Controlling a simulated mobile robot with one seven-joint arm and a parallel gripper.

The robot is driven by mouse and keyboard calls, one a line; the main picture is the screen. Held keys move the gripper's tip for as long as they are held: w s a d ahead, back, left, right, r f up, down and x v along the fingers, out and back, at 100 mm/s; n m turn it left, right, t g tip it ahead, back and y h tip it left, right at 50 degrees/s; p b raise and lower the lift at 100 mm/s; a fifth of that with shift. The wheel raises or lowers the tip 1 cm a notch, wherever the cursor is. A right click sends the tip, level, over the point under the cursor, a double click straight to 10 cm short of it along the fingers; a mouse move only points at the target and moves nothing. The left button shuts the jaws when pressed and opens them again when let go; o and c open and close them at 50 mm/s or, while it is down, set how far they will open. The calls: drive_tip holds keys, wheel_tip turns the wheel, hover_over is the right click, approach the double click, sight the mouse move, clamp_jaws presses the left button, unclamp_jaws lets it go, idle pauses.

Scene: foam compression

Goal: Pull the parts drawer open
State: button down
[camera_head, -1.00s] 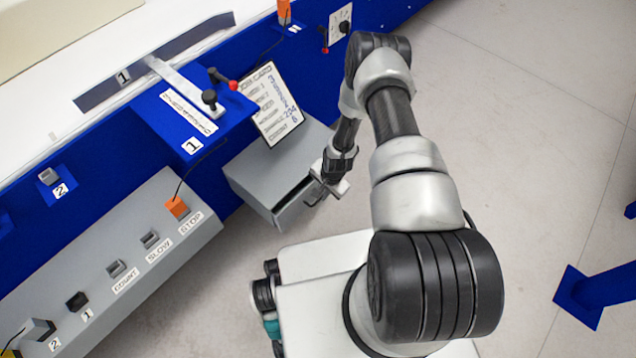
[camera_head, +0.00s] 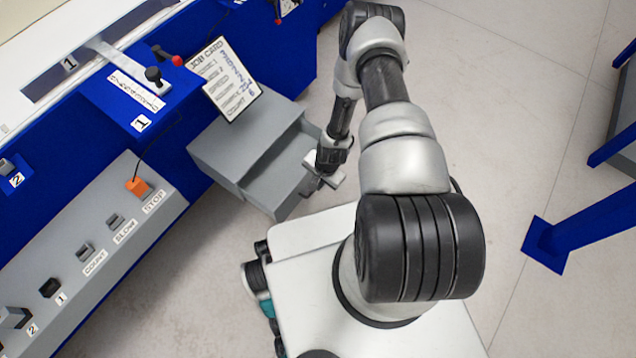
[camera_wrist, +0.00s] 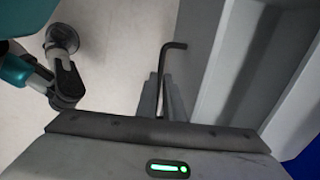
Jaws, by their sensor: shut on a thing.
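The grey parts drawer (camera_head: 283,168) stands partly pulled out of its grey cabinet (camera_head: 238,135), with its inside showing from above. My gripper (camera_head: 314,186) is at the drawer's outer front, low and to the right of the cabinet. In the wrist view the drawer's grey front (camera_wrist: 213,65) lies right of my fingers, with its interior beyond. A dark, thin bent handle (camera_wrist: 162,70) runs down between my fingers (camera_wrist: 165,104), which are shut on it. The handle is hidden by my gripper in the head view.
A job card (camera_head: 230,80) stands at the cabinet's top edge. A blue bench with a grey control panel (camera_head: 100,235) runs along the left. A blue post foot (camera_head: 545,243) is on the floor at right. Open floor lies right of my arm.

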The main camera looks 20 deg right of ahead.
idle(0.3)
drive_tip(key=c, duration=1.9)
unclamp_jaws()
wheel_tip(320, 180, up, 17)
drive_tip(key=s+d+p, duration=0.2)
drive_tip(key=p, duration=0.3)
drive_tip(key=shift+s, duration=0.35)
drive_tip(key=shift+r, duration=0.1)
